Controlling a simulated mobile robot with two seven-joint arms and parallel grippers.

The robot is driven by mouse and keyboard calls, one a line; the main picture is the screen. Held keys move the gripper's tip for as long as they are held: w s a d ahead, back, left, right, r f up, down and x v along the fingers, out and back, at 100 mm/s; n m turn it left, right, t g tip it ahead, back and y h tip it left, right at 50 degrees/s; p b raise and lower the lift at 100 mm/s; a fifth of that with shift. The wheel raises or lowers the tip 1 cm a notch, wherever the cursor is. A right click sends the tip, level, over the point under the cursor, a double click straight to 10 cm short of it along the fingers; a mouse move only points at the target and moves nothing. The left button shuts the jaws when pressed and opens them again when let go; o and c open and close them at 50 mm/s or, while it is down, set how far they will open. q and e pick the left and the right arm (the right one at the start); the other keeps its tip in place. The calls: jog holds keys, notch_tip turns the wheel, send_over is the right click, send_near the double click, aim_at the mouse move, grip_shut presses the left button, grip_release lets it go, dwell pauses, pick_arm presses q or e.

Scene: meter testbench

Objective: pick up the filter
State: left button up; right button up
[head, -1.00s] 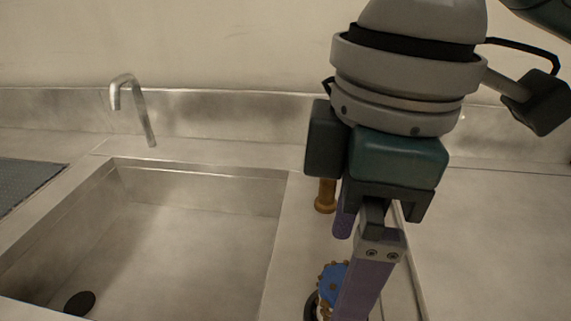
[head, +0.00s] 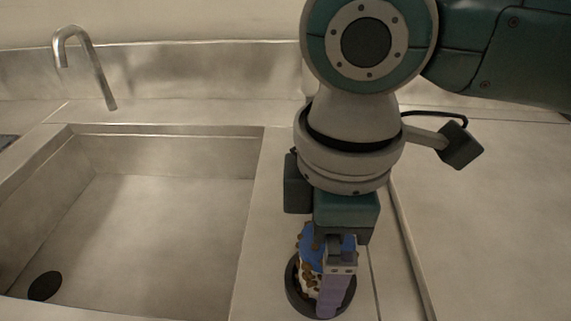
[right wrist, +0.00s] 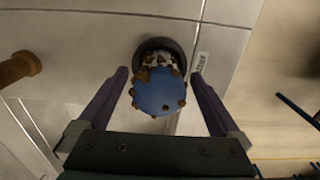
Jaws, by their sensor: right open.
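The thing between my right fingers is a round piece with a blue top, brown knobs and a white patterned body (head: 309,260); I take it to be the filter. It stands in a dark round base (head: 293,285) on the counter right of the sink. My right gripper (head: 322,288) points down, with its purple fingers around the piece; one finger hides part of it. In the right wrist view the blue top (right wrist: 158,94) lies between the open fingers (right wrist: 160,75), with a gap on each side. My left gripper is not in view.
The metal sink (head: 170,225) with its curved tap (head: 98,75) lies to the left. A brown round-ended piece (right wrist: 18,68) shows at the left of the right wrist view. A raised strip (head: 408,250) runs along the counter; the counter right of it (head: 490,220) is clear.

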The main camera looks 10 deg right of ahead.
jog(key=c, duration=1.6)
